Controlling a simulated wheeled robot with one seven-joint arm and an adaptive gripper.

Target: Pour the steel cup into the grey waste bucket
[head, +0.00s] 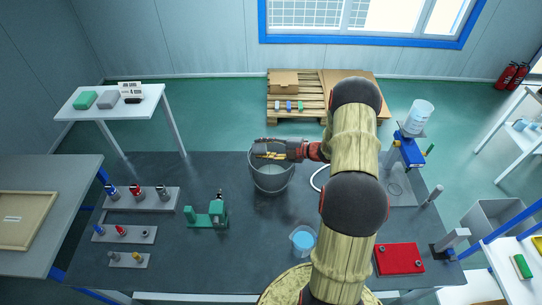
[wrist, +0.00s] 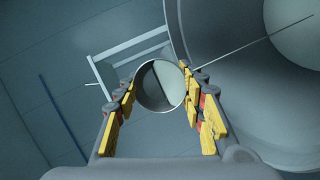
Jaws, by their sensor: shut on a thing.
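The grey waste bucket (head: 272,184) stands on the dark bench, near its back edge. My gripper (head: 265,154) reaches in from the right and lies above the bucket's mouth. In the wrist view the yellow fingers (wrist: 158,98) are shut on the steel cup (wrist: 160,87), one on each side of it. The cup shows as a round rim seen nearly end-on. The bucket's curved wall (wrist: 196,84) fills the right of the wrist view, beside the cup. The cup's contents and exact tilt cannot be told. In the head view the cup is mostly hidden by the fingers.
A beaker with blue liquid (head: 303,241) stands in front of the bucket. A green device (head: 209,214) and racks of small parts (head: 141,199) are to the left. A red case (head: 399,258) lies at the right. Bare bench surrounds the bucket's front left.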

